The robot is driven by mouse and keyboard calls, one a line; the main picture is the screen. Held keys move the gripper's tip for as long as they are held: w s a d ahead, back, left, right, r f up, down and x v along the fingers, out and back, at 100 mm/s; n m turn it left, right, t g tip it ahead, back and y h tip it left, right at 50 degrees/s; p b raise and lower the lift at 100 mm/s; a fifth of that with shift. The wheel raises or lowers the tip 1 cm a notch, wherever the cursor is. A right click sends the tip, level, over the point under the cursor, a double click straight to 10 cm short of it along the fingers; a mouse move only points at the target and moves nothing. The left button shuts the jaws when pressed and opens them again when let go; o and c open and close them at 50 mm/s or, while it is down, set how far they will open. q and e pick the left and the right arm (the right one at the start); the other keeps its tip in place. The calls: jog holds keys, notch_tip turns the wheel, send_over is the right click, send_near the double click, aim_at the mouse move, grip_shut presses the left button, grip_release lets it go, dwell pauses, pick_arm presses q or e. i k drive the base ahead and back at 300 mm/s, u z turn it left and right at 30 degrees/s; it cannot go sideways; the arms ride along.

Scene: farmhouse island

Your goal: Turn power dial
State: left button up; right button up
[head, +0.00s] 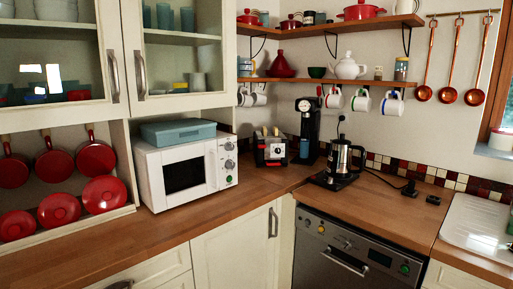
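A white microwave (150,172) stands on the wooden counter at the left, its door shut. On the right side of its front is a control strip with an upper dial (229,146) and a lower dial (229,164). A small green button (229,179) sits below them. The dial markings are too small to read, so I cannot tell which is the power dial or where either points. Neither of my grippers is in view.
A blue-grey box (178,132) lies on the microwave. A toaster (271,150), a coffee machine (308,130) and a kettle (343,160) stand to its right. Red pans and lids hang at its left. The counter (205,212) in front is clear. A dishwasher (345,250) is below.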

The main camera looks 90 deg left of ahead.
aim_at(229, 146)
jog(key=k, duration=1.2)
jog(key=u, duration=1.7)
